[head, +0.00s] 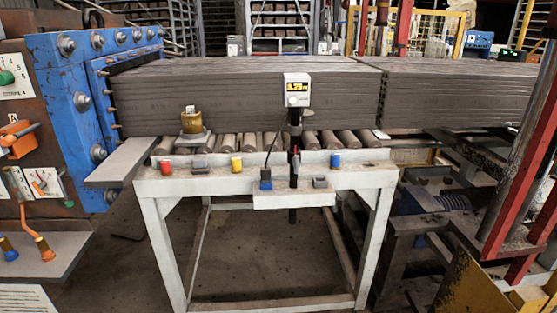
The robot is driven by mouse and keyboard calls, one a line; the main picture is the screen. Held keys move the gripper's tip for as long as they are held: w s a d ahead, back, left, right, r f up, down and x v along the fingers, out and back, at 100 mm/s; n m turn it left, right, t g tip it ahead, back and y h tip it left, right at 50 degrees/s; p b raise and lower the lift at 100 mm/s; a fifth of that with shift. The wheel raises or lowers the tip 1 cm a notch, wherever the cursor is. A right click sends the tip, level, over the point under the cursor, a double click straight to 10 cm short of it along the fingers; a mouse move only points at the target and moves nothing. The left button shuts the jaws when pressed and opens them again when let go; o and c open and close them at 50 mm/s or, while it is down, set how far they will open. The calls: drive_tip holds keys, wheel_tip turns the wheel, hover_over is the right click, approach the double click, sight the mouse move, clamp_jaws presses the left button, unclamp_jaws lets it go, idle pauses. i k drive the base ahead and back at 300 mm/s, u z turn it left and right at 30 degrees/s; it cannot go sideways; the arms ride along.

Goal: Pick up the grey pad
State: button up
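Two small grey blocks are candidates for the grey pad, and I cannot tell which it is. One grey block (200,166) lies on the white table's front ledge, left of a small yellow piece. The other grey block (320,182) lies on the lower shelf that juts out in front, right of the black post. Both are small, and their fine shape is unclear. My gripper is not in view, and nothing visible touches either block.
The white roller table (172,185) also carries a red piece (166,166), a yellow piece (237,164), a blue piece (265,184) and a brass-coloured part (191,122). A black post (294,155) with a display (297,90) stands at the front. Long grey clay slabs (220,95) lie behind.

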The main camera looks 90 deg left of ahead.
sight(200, 166)
drive_tip(key=k, duration=2.4)
drive_tip(key=u, duration=2.4)
drive_tip(key=i, duration=0.6)
drive_tip(key=z, duration=0.05)
